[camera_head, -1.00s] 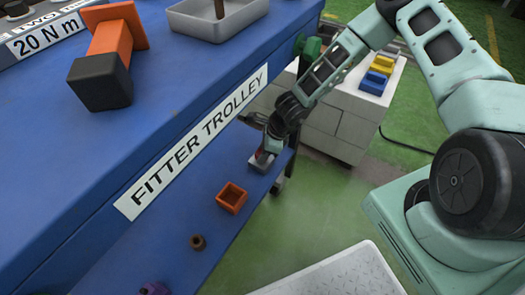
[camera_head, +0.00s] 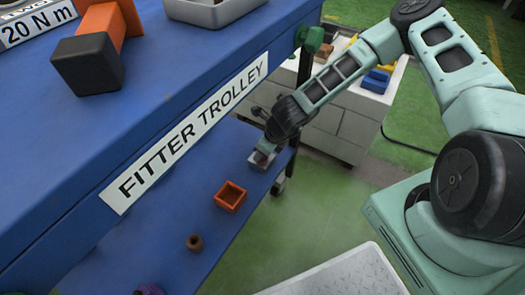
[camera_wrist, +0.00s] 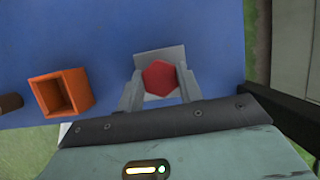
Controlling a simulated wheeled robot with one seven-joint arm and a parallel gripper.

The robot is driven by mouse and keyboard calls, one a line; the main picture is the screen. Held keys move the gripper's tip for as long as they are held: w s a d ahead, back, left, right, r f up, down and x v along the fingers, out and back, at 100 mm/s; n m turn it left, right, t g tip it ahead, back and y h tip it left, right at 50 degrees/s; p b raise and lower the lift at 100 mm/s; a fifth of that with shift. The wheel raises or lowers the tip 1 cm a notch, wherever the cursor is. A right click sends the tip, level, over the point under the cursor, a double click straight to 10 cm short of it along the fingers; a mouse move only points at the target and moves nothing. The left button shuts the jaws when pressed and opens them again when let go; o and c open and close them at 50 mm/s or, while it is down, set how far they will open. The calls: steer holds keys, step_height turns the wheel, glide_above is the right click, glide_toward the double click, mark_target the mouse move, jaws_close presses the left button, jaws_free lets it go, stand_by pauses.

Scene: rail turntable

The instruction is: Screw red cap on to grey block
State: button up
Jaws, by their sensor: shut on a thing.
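The red cap (camera_wrist: 160,77) is hexagonal and sits between the two fingers of my gripper (camera_wrist: 160,95) in the wrist view, with the fingers touching its sides. The grey block (camera_wrist: 160,54) lies directly under the cap on the blue lower shelf, partly covered by it. In the head view my gripper (camera_head: 266,150) is low over the grey block (camera_head: 258,164), and the cap shows only as a small dark red patch. I cannot tell how far the cap is seated on the block.
An orange open box (camera_head: 230,197) and a brown ring-shaped part (camera_head: 194,242) stand on the lower shelf (camera_head: 160,235), left of the block. The trolley's upper deck (camera_head: 165,75) overhangs close by. A purple object (camera_head: 148,290) is at the bottom edge.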

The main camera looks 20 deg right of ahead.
stand_by(0.3)
steer(key=m+h+p, duration=0.1)
steer(key=m, duration=0.3)
steer(key=shift+a+r+t, duration=0.1)
steer(key=shift+r+t, duration=0.05)
steer(key=shift+t, duration=0.15)
steer(key=shift+m+h+p, duration=0.6)
steer(key=shift+m+p, duration=0.3)
steer(key=shift+m, duration=0.1)
steer(key=shift+m, duration=0.3)
steer(key=shift+m+h+p, duration=0.3)
steer(key=shift+m+p, duration=0.2)
steer(key=shift+p, duration=0.25)
steer(key=shift+m+p, duration=0.45)
steer(key=shift+m, duration=0.15)
steer(key=shift+m+h+p, duration=0.9)
steer(key=shift+m+p, duration=0.7)
steer(key=shift+m, duration=0.1)
steer(key=shift+m+h+p, duration=0.4)
steer(key=shift+m+p, duration=0.5)
steer(key=shift+p, duration=0.15)
